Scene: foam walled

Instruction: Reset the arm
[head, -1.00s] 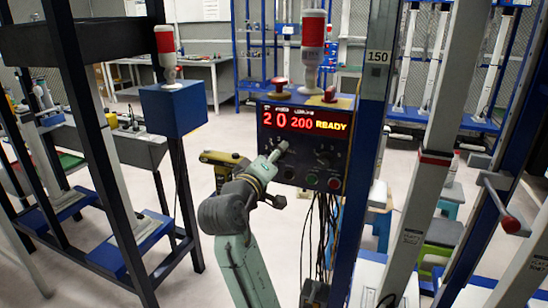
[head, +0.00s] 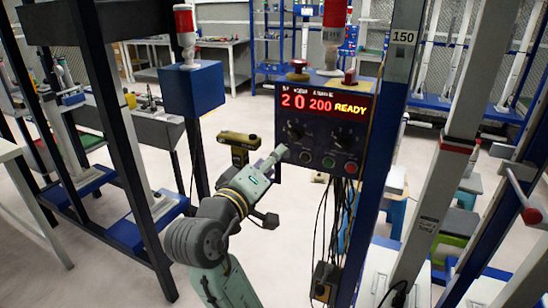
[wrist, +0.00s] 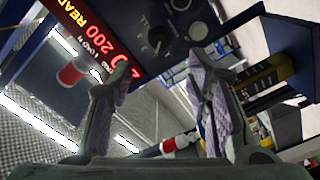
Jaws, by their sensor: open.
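My gripper (head: 279,152) is in front of the lower left of a dark control box (head: 325,125) with a lit red and yellow display reading 20 200 READY. Its fingers are hard to make out in the head view. In the wrist view my gripper (wrist: 160,95) is open, its two pale fingers apart with nothing held between them. Beyond them the control box (wrist: 140,30) shows tilted, with its display and dark knobs. Whether a fingertip touches the box cannot be told. My arm reaches up from the bottom of the head view.
A blue box (head: 192,90) with a red-topped lamp stands on the left. An olive-yellow piece (head: 238,142) is just behind my arm. Cables (head: 330,220) hang under the control box. A blue post marked 150 (head: 393,110) stands to its right. Bare floor shows behind.

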